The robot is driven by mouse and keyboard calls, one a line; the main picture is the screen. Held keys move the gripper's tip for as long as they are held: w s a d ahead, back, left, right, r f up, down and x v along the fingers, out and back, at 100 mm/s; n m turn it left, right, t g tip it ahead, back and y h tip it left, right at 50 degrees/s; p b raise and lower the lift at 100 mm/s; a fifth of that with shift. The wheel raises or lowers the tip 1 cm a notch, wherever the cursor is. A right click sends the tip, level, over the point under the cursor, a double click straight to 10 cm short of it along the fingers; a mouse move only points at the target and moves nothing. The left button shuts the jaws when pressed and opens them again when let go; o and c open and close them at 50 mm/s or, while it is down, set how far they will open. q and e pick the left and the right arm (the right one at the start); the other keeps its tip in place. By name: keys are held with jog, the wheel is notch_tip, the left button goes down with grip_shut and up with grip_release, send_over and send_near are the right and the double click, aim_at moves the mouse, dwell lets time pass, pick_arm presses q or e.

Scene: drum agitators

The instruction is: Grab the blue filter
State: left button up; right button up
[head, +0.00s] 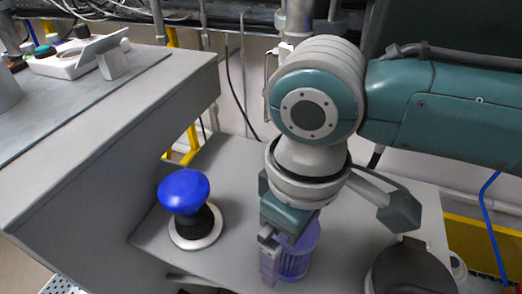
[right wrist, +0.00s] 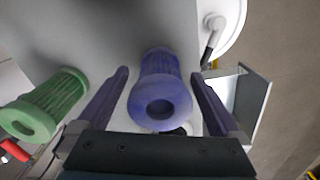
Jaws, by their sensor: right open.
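The blue filter (head: 297,262), a ribbed, translucent blue-violet cylinder, stands on the grey surface under my right gripper (head: 280,258). The gripper covers part of it in the head view. In the right wrist view the blue filter (right wrist: 160,92) shows its ring-shaped end with a dark central hole. It lies between the two spread fingers of my right gripper (right wrist: 160,76), with a visible gap on each side. The gripper is open and holds nothing. My left gripper is not in view.
A green filter (right wrist: 45,105) stands left of the fingers in the right wrist view. A blue mushroom-shaped knob (head: 184,191) on a black stem stands left of my gripper. A dark round object (head: 410,268) is at the lower right. A higher grey cabinet (head: 105,130) is at left.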

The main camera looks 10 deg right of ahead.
jog(key=c, duration=1.4)
jog(key=shift+r, duration=0.15)
